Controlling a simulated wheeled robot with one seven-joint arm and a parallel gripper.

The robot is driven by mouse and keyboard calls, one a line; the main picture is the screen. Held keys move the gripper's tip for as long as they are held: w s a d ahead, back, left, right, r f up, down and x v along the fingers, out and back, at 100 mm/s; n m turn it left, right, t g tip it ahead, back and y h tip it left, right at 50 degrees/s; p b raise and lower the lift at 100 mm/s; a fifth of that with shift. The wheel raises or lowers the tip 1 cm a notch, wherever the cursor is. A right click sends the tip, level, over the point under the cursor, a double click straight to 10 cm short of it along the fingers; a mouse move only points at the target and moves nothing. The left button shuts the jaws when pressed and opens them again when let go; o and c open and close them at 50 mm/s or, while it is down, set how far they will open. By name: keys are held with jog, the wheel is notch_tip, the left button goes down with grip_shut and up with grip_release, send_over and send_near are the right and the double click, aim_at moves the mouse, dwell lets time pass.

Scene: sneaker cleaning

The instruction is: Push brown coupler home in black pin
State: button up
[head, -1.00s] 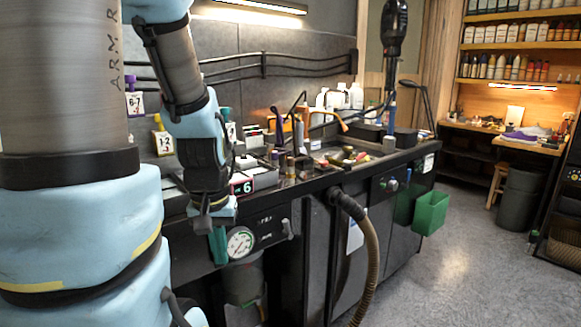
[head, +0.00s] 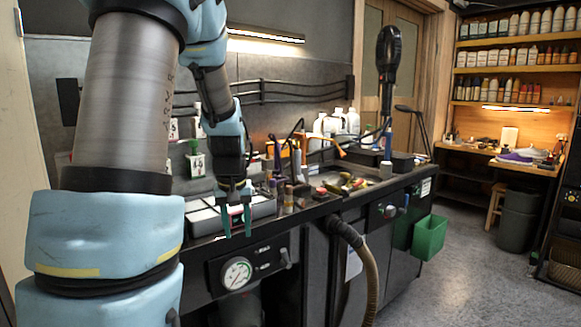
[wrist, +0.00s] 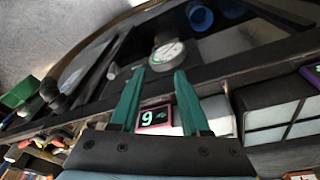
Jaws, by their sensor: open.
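My gripper (head: 237,222) is open and empty. Its two teal fingers point down over the front edge of the bench, above the pressure gauge and in front of a pale-lidded tray. It also shows in the wrist view (wrist: 157,85), with a small numbered tag (wrist: 155,117) between the fingers. A small brown upright piece (head: 288,194) stands among several short cylinders to the right of my gripper, apart from it. I cannot tell whether it is the brown coupler. I cannot make out the black pin for certain in either view.
The pale-lidded tray (head: 203,222) lies on the bench beside my gripper. The round gauge (head: 237,273) is on the bench front. A brown hose (head: 368,275) hangs from a black elbow. A green bin (head: 430,237) hangs at the right. The floor at the right is open.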

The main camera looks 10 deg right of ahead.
jog(key=o, duration=0.3)
jog(key=w+d+r+p, duration=0.1)
jog(key=w+d+r, duration=0.1)
jog(key=w, duration=0.4)
jog(key=w+d+r, duration=0.2)
jog(key=w+d, duration=0.2)
jog(key=w, duration=0.3)
jog(key=shift+w+r+n+t+p, duration=0.15)
jog(key=shift+r+n+t+p, duration=0.2)
jog(key=shift+n+t, duration=0.05)
jog(key=t+p, duration=0.1)
jog(key=p, duration=0.1)
send_near(289, 186)
jog(key=f, duration=0.1)
jog(key=shift+y, duration=0.3)
jog(key=p+x, duration=0.3)
jog(key=x, duration=0.8)
jog(key=shift+d, duration=0.15)
grip_shut()
